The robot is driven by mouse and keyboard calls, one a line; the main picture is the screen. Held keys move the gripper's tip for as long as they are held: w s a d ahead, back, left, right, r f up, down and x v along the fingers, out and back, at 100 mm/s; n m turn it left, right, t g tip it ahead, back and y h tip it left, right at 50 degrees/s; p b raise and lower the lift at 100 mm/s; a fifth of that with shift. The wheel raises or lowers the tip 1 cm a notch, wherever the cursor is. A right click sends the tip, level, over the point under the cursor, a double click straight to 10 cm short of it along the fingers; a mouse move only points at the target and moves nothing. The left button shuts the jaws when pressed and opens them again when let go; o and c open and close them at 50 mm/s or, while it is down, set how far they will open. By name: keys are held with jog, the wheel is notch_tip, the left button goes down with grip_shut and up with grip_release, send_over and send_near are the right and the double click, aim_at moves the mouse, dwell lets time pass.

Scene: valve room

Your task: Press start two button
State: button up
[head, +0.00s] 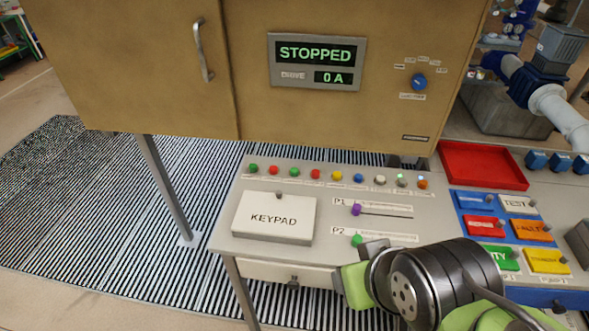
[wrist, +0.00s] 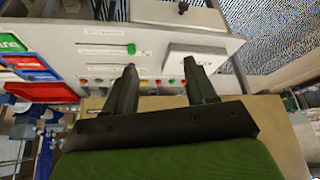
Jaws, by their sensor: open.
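A row of small round buttons runs along the back of the console panel (head: 345,200). From the left they begin with a green button (head: 253,168), a red button (head: 274,170), a second green button (head: 294,172) and a second red button (head: 315,174). Their labels are too small to read, so I cannot confirm which is start two. In the wrist view, my gripper (wrist: 160,66) is open and empty, its two fingers apart over the panel, with the button row seen beyond and between them. In the head view my arm covers the panel's lower right; the fingertips are hidden.
A KEYPAD cover (head: 275,218) sits on the panel's left. Sliders P1 (head: 356,210) and P2 (head: 357,241) are in the middle. The cabinet (head: 330,110) behind shows STOPPED and 0 A. A red tray (head: 483,147) and coloured labelled blocks stand right.

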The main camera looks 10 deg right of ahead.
grip_shut()
dwell(1.5)
